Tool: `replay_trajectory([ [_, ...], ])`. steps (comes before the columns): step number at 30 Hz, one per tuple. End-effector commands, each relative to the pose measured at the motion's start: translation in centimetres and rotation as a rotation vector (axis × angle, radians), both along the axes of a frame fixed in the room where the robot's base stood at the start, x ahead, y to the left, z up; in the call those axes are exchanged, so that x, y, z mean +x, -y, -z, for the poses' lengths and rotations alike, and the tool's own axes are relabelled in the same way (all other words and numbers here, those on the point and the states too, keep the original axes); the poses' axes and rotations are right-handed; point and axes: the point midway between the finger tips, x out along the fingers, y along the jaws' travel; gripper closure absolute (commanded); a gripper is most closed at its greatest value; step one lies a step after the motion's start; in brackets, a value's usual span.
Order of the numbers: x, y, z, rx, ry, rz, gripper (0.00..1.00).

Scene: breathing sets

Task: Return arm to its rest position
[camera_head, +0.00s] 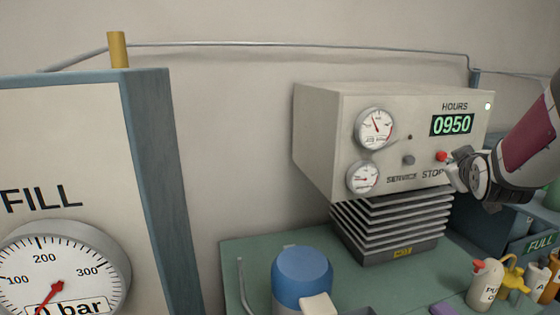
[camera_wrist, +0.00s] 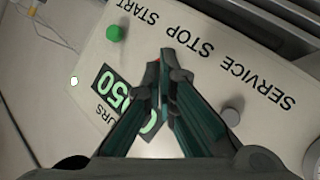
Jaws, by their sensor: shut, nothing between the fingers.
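My gripper (camera_head: 452,172) is at the front of the cream compressor control box (camera_head: 325,140), beside its red stop button (camera_head: 442,156). In the wrist view my gripper (camera_wrist: 165,62) is shut and empty, its fingertips together over the panel. The fingers hide most of the red button and part of the lit hours display, which reads 0950 in the head view (camera_head: 452,124). A green button (camera_wrist: 114,33) by the word START shows in the wrist view. I cannot tell whether the fingertips touch the red button. My arm (camera_head: 528,150) comes in from the right edge.
The box has two dials and a grey knob (camera_head: 408,160) and stands above a finned block (camera_head: 392,232) on a green bench (camera_head: 232,262). A blue-lidded container (camera_head: 302,270), bottles (camera_head: 485,284) and a bin marked FULL (camera_head: 540,244) stand near. A fill panel (camera_head: 60,140) is left.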

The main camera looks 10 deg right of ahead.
Motion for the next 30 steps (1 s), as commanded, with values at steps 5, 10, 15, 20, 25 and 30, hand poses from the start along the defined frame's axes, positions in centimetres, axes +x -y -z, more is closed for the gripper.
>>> replay_trajectory([
  [5, -3.2, -10.5, -0.2, 0.233, -0.126, -0.067, 1.0],
  [10, -9.0, -19.4, 0.8, 0.429, -0.289, -0.107, 1.0],
  [15, -17.0, -26.6, 2.1, 0.577, -0.476, -0.123, 1.0],
  [20, -23.7, -30.3, 3.2, 0.656, -0.624, -0.115, 1.0],
  [25, -27.3, -31.7, 3.9, 0.686, -0.707, -0.102, 1.0],
  [30, -27.8, -31.8, 4.0, 0.691, -0.721, -0.097, 1.0],
])
